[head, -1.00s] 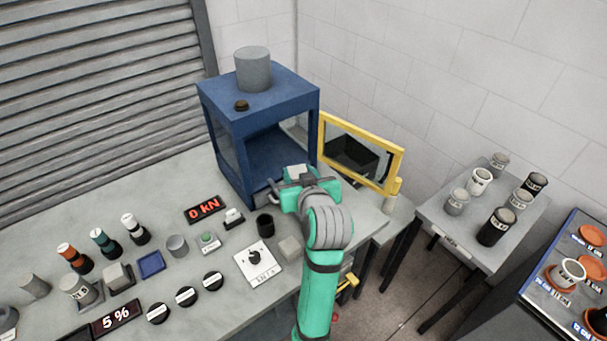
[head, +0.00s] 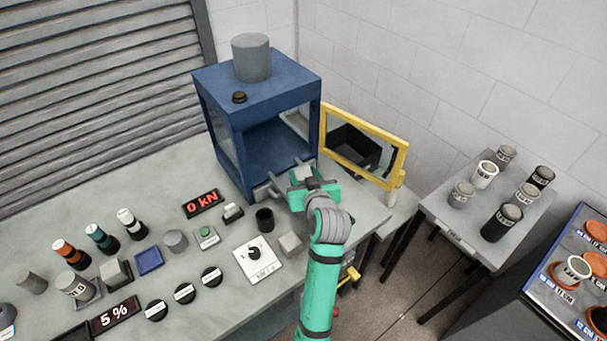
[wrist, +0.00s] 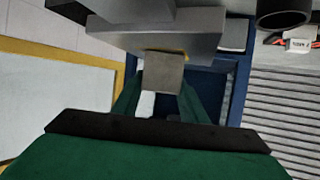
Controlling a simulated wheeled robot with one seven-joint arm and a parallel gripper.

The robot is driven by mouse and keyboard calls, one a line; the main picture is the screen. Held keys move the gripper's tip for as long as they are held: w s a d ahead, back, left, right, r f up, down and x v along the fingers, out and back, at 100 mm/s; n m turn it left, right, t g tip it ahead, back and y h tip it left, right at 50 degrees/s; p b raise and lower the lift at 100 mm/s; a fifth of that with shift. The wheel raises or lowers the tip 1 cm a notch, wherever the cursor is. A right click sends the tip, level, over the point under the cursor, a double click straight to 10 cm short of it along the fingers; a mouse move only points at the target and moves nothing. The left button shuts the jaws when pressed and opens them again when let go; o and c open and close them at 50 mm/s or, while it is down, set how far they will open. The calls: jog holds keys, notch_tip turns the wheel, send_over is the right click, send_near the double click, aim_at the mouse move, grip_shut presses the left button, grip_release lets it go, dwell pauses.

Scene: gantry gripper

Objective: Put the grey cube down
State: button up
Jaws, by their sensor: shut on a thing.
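A small grey cube (wrist: 163,72) shows in the wrist view between the green fingers of my gripper (wrist: 160,98). My gripper is shut on it. In the head view my gripper (head: 303,180) is at the open front of the blue machine (head: 222,132), near its right front post. The held cube is mostly hidden there by the gripper. In the wrist view a larger grey block (wrist: 150,45) appears just beyond the cube; I cannot tell whether they touch.
The machine's yellow-framed door (head: 365,148) stands open to the right. A black cup (head: 264,219), a dial plate (head: 258,262) and several knobs crowd the bench (head: 185,328). A side table (head: 450,215) with several jars stands right. The display (head: 203,204) reads 0 kN.

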jog(key=o, duration=1.3)
jog(key=shift+f, duration=0.1)
jog(key=shift+r, duration=0.2)
jog(key=v, duration=1.2)
jog(key=shift+f, duration=0.1)
